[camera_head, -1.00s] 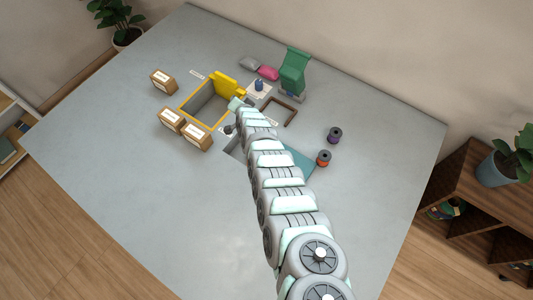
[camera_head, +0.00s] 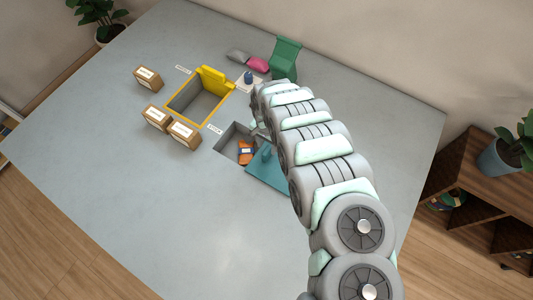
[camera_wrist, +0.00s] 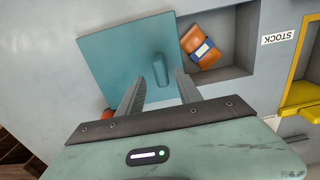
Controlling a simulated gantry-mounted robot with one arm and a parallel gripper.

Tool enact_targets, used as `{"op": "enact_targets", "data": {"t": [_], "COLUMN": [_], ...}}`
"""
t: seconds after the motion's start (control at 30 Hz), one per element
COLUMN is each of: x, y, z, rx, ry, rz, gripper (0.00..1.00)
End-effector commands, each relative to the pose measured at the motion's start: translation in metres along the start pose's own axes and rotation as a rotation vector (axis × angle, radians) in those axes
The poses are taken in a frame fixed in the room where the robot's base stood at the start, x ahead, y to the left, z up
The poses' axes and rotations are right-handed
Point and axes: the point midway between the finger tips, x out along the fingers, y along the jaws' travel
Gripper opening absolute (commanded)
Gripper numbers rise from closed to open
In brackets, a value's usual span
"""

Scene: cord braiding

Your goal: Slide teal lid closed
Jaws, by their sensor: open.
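The teal lid (camera_head: 268,174) is a flat square plate with a raised handle (camera_head: 266,152). It lies beside a grey recess (camera_head: 228,140) in the table, leaving much of it uncovered. An orange bundle with a blue band (camera_head: 246,152) lies inside the recess. In the wrist view the lid (camera_wrist: 115,55) and its handle (camera_wrist: 160,70) show clearly, with the bundle (camera_wrist: 200,50) to the right. My gripper (camera_wrist: 160,88) is open, its two fingers apart on either side of the handle's near end. I cannot tell if they touch it. The arm hides most of the gripper in the head view.
The front left table is clear.

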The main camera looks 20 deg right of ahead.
Motion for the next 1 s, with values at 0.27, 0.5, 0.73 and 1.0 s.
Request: {"op": "enact_targets", "data": {"t": [0.27,0.5,0.73,1.0], "x": [0.046,0.067,0.072,0.071], "y": [-0.001,-0.002,-0.001,-0.001], "z": [0.0,-0.001,-0.001,-0.001], "rx": [0.001,-0.001,-0.001,-0.001], "ry": [0.001,0.003,0.003,0.003], "rz": [-0.003,-0.003,-0.002,-0.002], "gripper": [0.42,0.42,0.42,0.36]}}
